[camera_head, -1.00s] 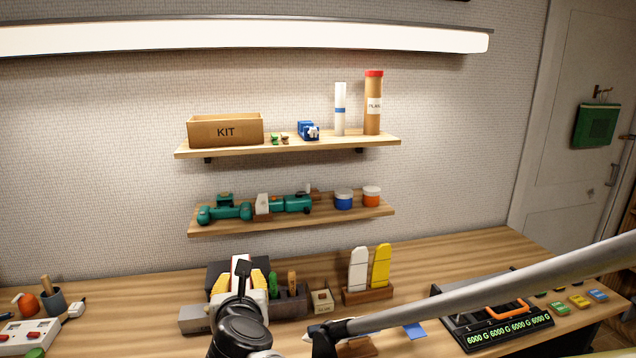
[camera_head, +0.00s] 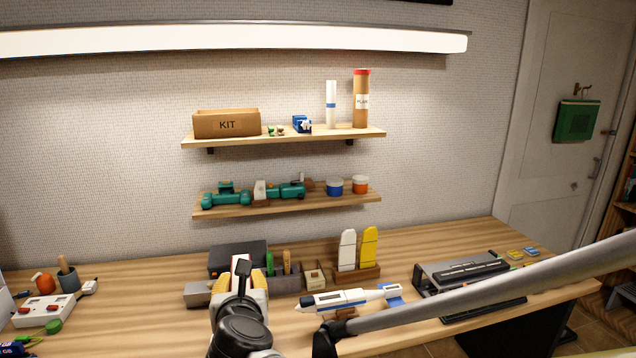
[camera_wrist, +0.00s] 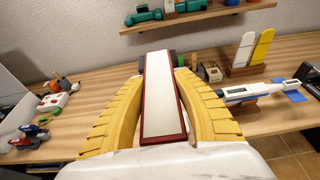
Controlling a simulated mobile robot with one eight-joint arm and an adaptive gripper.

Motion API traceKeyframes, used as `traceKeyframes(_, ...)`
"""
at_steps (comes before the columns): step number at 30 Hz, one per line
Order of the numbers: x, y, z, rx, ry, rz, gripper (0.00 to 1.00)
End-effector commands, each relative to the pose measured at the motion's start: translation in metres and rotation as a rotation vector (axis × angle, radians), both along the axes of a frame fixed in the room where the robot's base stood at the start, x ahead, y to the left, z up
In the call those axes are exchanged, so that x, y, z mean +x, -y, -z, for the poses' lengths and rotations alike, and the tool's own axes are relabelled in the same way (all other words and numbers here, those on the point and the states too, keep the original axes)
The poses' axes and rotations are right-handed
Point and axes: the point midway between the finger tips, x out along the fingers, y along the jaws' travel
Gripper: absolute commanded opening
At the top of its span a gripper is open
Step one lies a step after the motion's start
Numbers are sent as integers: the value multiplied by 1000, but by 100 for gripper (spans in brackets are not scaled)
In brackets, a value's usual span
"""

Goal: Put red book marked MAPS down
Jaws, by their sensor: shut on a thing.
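My gripper (camera_head: 245,278) is in the lower middle of the head view, in front of the workbench (camera_head: 450,248). In the wrist view its two yellow ribbed fingers (camera_wrist: 163,100) are shut on the red book (camera_wrist: 146,143). The book shows its pale page edge and thin dark red covers, and points away from me toward the bench. In the head view only a small white and red part of it (camera_head: 240,261) shows above my gripper. No MAPS marking is visible. The book appears held above the bench's front part.
Behind my gripper are a dark box (camera_head: 238,256) and a tool holder. White and yellow upright pieces (camera_head: 368,248) stand behind. Bare bench shows at left, between the switch box (camera_head: 42,311) and my gripper.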

Motion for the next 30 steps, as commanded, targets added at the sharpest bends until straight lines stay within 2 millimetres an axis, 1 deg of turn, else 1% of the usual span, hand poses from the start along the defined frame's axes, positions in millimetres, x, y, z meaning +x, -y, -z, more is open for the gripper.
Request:
traceKeyframes(8,6,19,5,-1,0,29,0)
traceKeyframes(13,12,38,9,-1,0,59,0)
traceKeyframes(17,18,58,14,-1,0,90,0)
traceKeyframes(20,22,79,19,-1,0,120,0)
traceKeyframes(23,26,103,25,0,0,157,0)
traceKeyframes(26,29,131,31,-1,0,199,0)
traceKeyframes(29,32,164,38,-1,0,249,0)
traceKeyframes(30,32,178,41,-1,0,271,0)
